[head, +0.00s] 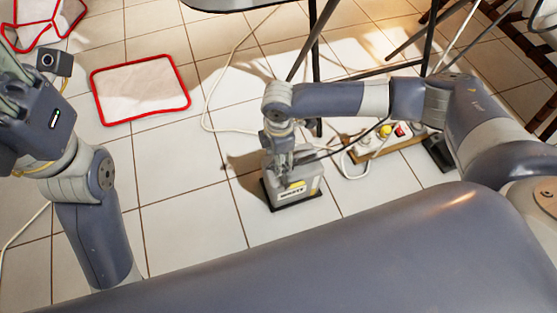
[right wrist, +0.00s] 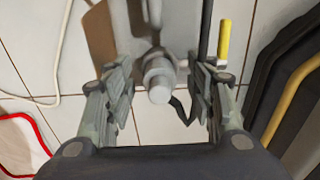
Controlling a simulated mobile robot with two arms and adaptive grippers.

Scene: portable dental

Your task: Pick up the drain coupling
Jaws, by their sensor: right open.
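The drain coupling, seen as a pale grey round fitting (right wrist: 159,82), sticks out toward the camera in the right wrist view. My right gripper (right wrist: 163,70) is open, with one finger on each side of the fitting and visible gaps between. In the head view my right gripper (head: 286,163) points down at a grey box-shaped unit (head: 308,187) with a yellow label, standing on a dark base on the floor. The fitting is hidden there behind my gripper. My left arm is at the left edge; its finger opening cannot be made out.
A power strip (head: 367,146) with plugs and cables lies right of the unit. Black stand legs (head: 313,45) rise behind it. A yellow-tipped lever (right wrist: 224,40) is near my right finger. A red-edged white cloth (head: 140,88) lies at the upper left.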

